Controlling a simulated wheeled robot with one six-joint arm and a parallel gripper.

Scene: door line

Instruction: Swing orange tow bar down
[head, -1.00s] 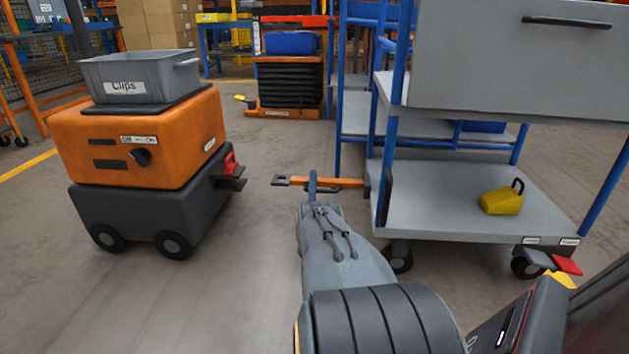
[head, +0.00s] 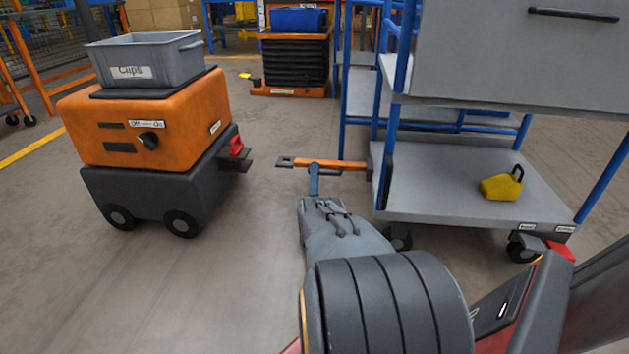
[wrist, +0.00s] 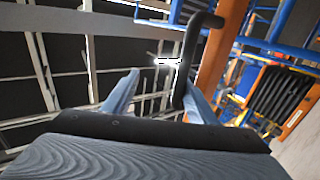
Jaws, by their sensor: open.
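The orange tow bar (head: 342,166) sticks out roughly level to the left from the grey cart's lower deck, with a dark grey eye at its free end. My gripper (head: 314,168) is at the bar, just right of that eye; its fingers overlap the bar in the head view. In the wrist view my gripper (wrist: 162,82) is open, its fingers spread. A black bent rod (wrist: 186,62) comes down near the right finger, beside an orange bar (wrist: 219,52). I cannot tell whether the fingers touch either.
An orange and dark grey tug (head: 150,125) with a grey bin (head: 165,58) stands left, its red-topped coupling (head: 236,150) facing the bar. Floor between tug and cart is clear.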

